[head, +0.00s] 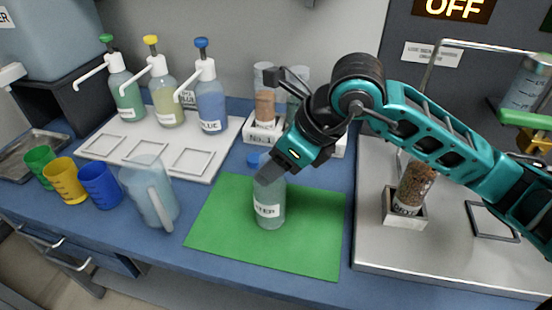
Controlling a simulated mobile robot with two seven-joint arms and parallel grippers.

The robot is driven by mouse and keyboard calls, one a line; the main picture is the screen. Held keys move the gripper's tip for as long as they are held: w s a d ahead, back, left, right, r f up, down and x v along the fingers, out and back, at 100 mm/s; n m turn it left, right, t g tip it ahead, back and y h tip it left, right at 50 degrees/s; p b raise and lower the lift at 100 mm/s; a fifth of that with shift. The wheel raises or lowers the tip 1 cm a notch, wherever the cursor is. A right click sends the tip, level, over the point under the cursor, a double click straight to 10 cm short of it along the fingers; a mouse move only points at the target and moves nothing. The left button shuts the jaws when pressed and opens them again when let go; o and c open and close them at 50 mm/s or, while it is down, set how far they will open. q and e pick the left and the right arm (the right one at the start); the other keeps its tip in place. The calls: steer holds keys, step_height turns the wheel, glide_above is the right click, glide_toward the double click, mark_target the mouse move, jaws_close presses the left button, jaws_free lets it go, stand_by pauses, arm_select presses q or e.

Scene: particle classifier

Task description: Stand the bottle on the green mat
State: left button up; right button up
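My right gripper (277,163) comes in from the right and overlaps the bottle's upper part. My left gripper is not in view.
A clear pitcher (150,193) and green, yellow and blue cups (99,186) stand left of the mat. Several pump bottles stand on a white tray (215,166) behind. A metal plate (375,250) with a granule-filled tube (416,183) lies right. The mat's right part is clear.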

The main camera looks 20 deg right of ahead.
steer(key=shift+o, duration=1.3)
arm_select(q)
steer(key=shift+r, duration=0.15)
arm_select(e)
steer(key=shift+r, duration=0.1)
steer(key=shift+r, duration=0.2)
arm_select(q)
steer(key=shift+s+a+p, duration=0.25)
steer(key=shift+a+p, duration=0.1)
steer(key=shift+p, duration=0.25)
arm_select(e)
steer(key=v, duration=1.1)
steer(key=shift+s+d+r, duration=0.2)
steer(key=shift+s+r, duration=0.05)
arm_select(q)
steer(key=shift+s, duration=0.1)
